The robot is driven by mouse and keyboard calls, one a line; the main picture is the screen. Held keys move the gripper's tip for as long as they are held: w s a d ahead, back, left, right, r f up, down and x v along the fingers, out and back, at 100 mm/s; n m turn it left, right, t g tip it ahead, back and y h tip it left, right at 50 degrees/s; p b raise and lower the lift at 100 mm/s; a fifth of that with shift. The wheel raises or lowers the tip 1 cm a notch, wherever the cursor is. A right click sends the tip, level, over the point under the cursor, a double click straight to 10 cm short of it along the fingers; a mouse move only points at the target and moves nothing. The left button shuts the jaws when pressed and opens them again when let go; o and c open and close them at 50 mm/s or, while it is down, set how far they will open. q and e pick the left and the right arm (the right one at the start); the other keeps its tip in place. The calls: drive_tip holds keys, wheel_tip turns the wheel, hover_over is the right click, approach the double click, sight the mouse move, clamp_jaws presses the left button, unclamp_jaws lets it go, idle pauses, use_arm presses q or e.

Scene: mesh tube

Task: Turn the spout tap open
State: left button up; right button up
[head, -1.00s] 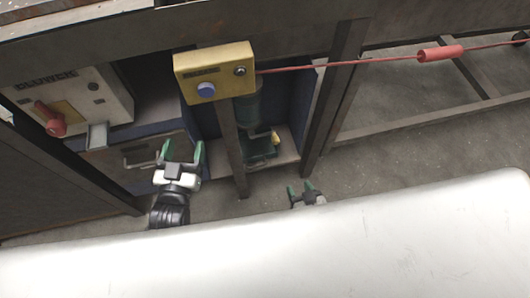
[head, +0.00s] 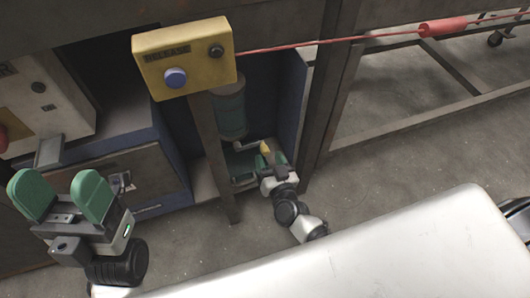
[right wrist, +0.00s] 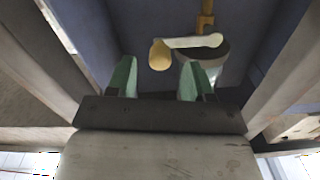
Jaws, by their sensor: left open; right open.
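In the right wrist view the spout tap has a brass stem (right wrist: 205,20), a pale lever (right wrist: 193,41) reaching left and a yellow rounded knob (right wrist: 160,55) at the lever's end. The knob appears in the gap between my right gripper's green fingers (right wrist: 158,78), towards their tips; I cannot tell whether they touch it. In the head view the knob (head: 265,147) and lever (head: 248,145) show below a green cylinder (head: 230,115), with my right gripper (head: 272,160) beside the knob, open. My left gripper (head: 62,190) is open and empty at the lower left.
A pale cup-like container (right wrist: 212,65) is below the lever. A yellow button box (head: 195,75) and dark post (head: 215,165) stand in front of the recess. A red cord with a red sleeve (head: 442,27) runs right. A white surface (head: 400,245) fills the foreground.

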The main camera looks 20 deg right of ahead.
sight(266, 154)
drive_tip(key=shift+w+b, duration=0.4)
drive_tip(key=shift+w, duration=1.45)
clamp_jaws()
